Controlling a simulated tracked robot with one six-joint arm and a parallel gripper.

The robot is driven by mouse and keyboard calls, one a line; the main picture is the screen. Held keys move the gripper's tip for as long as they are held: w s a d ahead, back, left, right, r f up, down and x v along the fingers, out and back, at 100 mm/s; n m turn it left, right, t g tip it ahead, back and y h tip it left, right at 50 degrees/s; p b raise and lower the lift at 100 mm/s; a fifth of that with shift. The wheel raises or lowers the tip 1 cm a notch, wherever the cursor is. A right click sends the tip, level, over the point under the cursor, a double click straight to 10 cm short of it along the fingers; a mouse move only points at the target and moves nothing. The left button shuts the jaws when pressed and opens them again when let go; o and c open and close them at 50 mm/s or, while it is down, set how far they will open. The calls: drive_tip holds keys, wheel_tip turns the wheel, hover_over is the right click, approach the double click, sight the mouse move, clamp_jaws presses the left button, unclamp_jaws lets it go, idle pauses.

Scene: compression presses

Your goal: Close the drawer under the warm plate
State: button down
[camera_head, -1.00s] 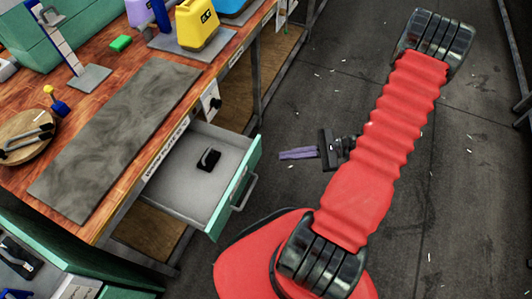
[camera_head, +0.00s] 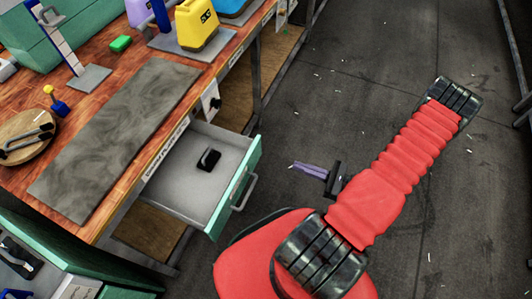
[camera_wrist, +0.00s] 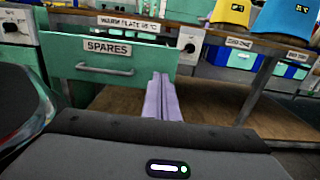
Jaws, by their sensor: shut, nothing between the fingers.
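The drawer (camera_head: 185,193) under the grey warm plate (camera_head: 114,128) is pulled out from the bench. It has a teal front and a metal handle (camera_head: 246,192); a small dark object (camera_head: 208,159) lies inside. In the wrist view the drawer front (camera_wrist: 60,60) carries a SPARES label, below the warm plate label (camera_wrist: 131,23). My gripper (camera_head: 292,165) has its purple fingers shut and empty. It is to the right of the drawer front, apart from it, pointing towards the bench. In the wrist view its fingertips (camera_wrist: 160,76) overlap the front's right end, right of the handle.
The bench top holds a round wooden board (camera_head: 25,137), a green block (camera_head: 120,43) and a yellow container (camera_head: 197,24). A black knob (camera_head: 215,103) is on the bench front beside the drawer. The dark floor (camera_head: 340,70) to the right is open.

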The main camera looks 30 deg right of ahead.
sight(256, 151)
drive_tip(key=shift+w, duration=0.1)
drive_tip(key=shift+x, duration=6.95)
